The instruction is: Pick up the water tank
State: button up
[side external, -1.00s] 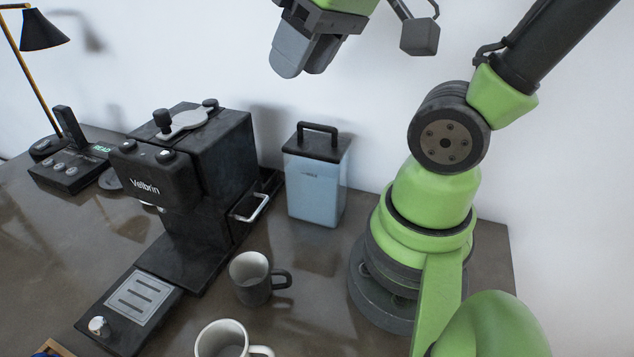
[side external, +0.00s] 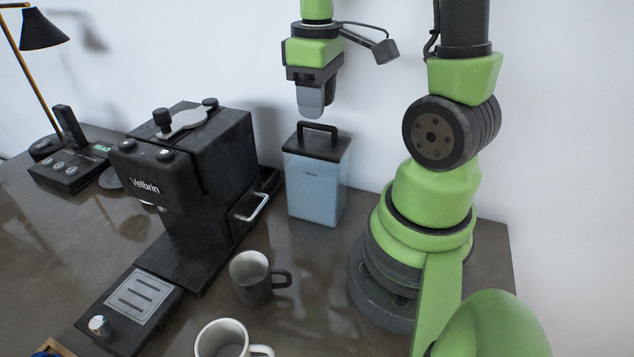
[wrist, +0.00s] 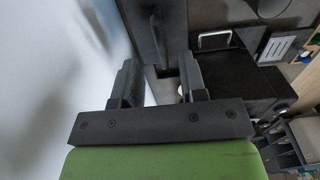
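The water tank (side external: 314,190) is a clear bluish box with a black lid and a black loop handle (side external: 318,127) on top. It stands upright on the counter, to the right of the coffee machine. My gripper (side external: 313,108) points down just above the handle, apart from it. In the wrist view my gripper (wrist: 158,62) is open and empty, its two fingers spread. The dark tank lid (wrist: 172,15) shows beyond and between the fingers, with the handle (wrist: 155,38) roughly in the gap. The tank's lower body is hidden in the wrist view.
The black coffee machine (side external: 190,165) with a side metal handle (side external: 251,207) stands close left of the tank. A dark mug (side external: 253,284) and a pale mug (side external: 222,343) stand in front. The wall is close behind.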

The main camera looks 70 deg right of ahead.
aim_at(317, 126)
jog(key=shift+f, duration=2.4)
jog(key=shift+c, duration=0.3)
grip_shut()
